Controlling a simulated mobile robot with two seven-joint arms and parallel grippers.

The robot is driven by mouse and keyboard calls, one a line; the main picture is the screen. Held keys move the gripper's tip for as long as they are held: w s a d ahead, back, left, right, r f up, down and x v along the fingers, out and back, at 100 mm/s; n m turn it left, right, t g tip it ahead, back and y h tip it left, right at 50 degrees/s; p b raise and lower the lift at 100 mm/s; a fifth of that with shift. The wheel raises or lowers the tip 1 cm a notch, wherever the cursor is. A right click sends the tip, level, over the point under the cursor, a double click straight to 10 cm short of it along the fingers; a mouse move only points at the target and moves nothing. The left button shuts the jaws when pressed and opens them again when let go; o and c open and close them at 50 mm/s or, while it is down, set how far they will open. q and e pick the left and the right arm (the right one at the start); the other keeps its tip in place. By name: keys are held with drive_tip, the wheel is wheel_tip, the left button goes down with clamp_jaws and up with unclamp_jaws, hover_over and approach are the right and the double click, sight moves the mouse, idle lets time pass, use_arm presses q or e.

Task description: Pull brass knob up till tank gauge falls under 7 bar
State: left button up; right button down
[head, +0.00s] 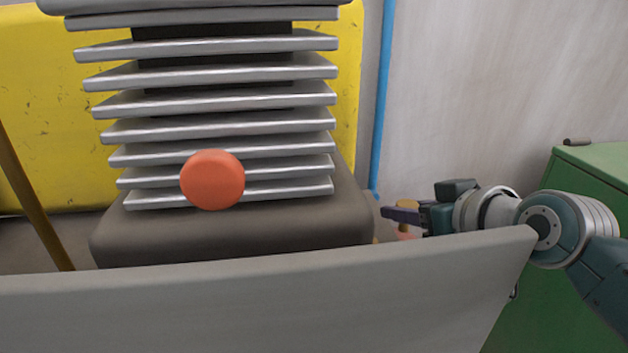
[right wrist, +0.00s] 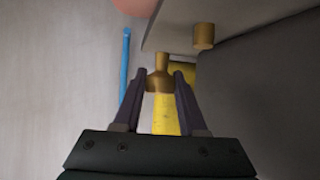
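The brass knob (right wrist: 160,78) is a flared brass piece with a narrower neck, between the finger ends in the right wrist view. A small part of brass (head: 407,204) shows beside my gripper in the head view; it seems to be the same knob. My right gripper (right wrist: 160,73) is open, a finger on each side of the knob, with narrow gaps showing. In the head view the right gripper (head: 390,213) points left, past the grey panel's right end. My left gripper is out of view. No tank gauge face shows in either view.
A grey panel (head: 250,300) spans the foreground. Behind it stands a finned block (head: 220,130) with a round orange piece (head: 212,180). A blue pipe (head: 382,100) runs down the wall. A green cabinet (head: 600,162) is at right. A brass cylinder (right wrist: 204,36) sits near the knob.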

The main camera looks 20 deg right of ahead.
drive_tip(key=c, duration=0.8)
unclamp_jaws()
drive_tip(key=shift+w+r, duration=0.1)
drive_tip(key=shift+r, duration=0.2)
drive_tip(key=o, duration=0.4)
drive_tip(key=shift+f, duration=0.2)
